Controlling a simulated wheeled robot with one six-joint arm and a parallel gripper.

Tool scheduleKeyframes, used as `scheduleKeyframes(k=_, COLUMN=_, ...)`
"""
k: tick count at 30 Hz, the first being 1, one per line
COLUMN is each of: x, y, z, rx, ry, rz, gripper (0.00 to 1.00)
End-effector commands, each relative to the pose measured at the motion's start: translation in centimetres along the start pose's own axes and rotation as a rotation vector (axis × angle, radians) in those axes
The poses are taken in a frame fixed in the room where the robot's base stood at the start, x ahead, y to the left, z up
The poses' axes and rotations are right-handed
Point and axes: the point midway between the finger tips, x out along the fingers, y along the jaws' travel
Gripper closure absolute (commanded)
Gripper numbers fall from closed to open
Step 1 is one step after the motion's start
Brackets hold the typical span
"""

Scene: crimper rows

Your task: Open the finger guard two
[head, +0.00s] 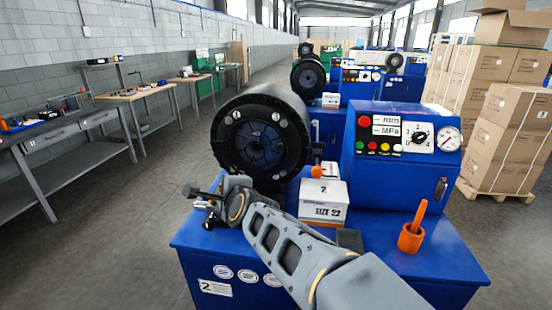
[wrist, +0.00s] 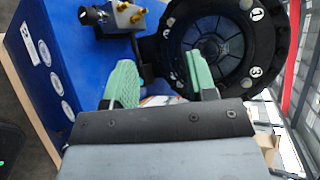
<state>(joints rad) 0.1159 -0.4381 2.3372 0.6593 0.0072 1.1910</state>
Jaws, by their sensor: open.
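Crimper two's round black head (head: 220,137) faces me on the blue machine body, and its round face also shows in the wrist view (wrist: 262,22). A dark bluish, see-through round cover (head: 258,145), which looks like the finger guard, lies across the centre opening. It also shows in the wrist view (wrist: 215,42) and appears closed over the bore. My gripper (wrist: 165,76) is open and empty, its green fingers spread before the lower edge of the head. In the head view my wrist hides the fingers. I cannot tell whether they touch anything.
A small metal block with brass fittings (wrist: 130,14) is close to my gripper. A white box marked size 22 (head: 323,203), an orange cup with a handle (head: 411,238) and a control panel (head: 403,134) stand right. More crimpers stand behind; workbenches line the left.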

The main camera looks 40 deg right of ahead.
Motion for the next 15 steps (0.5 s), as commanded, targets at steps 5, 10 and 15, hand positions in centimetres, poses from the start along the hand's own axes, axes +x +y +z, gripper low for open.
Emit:
scheduleKeyframes(k=5, x=1.8, y=-3.4, z=-5.0, rx=0.677, ry=0.110, rz=-0.334, gripper=0.49)
scheduleKeyframes(k=10, x=1.4, y=-5.1, z=-9.1, rx=1.096, ry=0.143, rz=-0.591, gripper=0.49)
scheduleKeyframes(k=15, x=1.0, y=-5.7, z=-11.3, rx=1.294, ry=0.146, rz=-0.736, gripper=0.49)
